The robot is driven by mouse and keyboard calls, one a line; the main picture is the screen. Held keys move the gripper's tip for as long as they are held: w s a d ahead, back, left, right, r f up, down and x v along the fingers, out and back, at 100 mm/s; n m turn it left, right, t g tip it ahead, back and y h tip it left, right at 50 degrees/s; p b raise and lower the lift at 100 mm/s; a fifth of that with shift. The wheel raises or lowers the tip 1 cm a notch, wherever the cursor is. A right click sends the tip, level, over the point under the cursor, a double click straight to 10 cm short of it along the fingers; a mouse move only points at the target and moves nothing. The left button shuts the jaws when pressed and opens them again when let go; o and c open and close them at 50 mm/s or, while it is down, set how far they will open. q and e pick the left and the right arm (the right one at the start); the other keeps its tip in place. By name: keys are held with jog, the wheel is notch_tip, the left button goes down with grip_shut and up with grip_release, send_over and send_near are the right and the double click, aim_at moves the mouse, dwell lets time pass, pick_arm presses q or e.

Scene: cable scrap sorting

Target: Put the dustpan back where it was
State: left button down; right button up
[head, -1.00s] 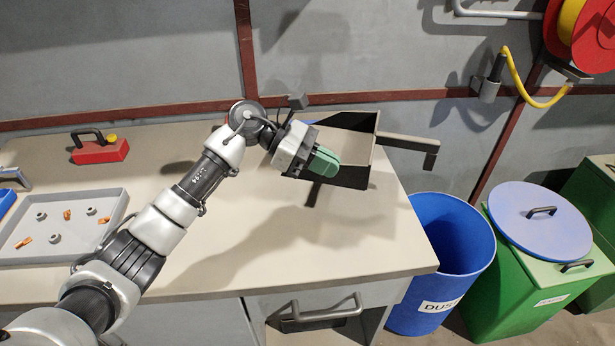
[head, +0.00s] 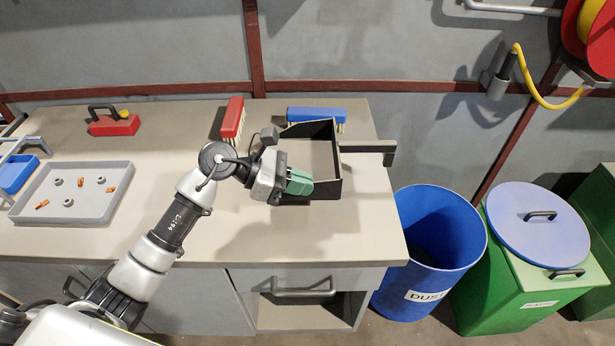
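The black dustpan (head: 308,131) is at the right part of the workbench, its open pan facing up and its handle (head: 368,149) pointing right. My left gripper (head: 299,184) has its green fingers at the near-left side of the pan and is shut on it; the fingers partly cover that edge. I cannot tell whether the pan rests on the bench or is held just above it. My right gripper is not in view.
A red brush (head: 232,118) and a blue brush (head: 316,113) lie behind the dustpan. A grey tray (head: 92,217) with small parts is at left, near a red tool (head: 113,124). A blue dust bin (head: 420,290) and a green bin (head: 520,265) stand right of the bench.

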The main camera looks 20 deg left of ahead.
aim_at(300, 199)
pick_arm(q)
jog(key=shift+f, duration=0.55)
notch_tip(300, 199, down, 4)
jog(key=shift+r+b, duration=0.15)
jog(key=shift+b, duration=1.05)
jog(key=shift+f, duration=0.55)
jog(key=shift+f+b, duration=0.55)
jog(key=shift+b, duration=0.3)
jog(key=c, duration=1.2)
grip_release()
jog(key=shift+c, duration=0.2)
jog(key=shift+a, duration=0.1)
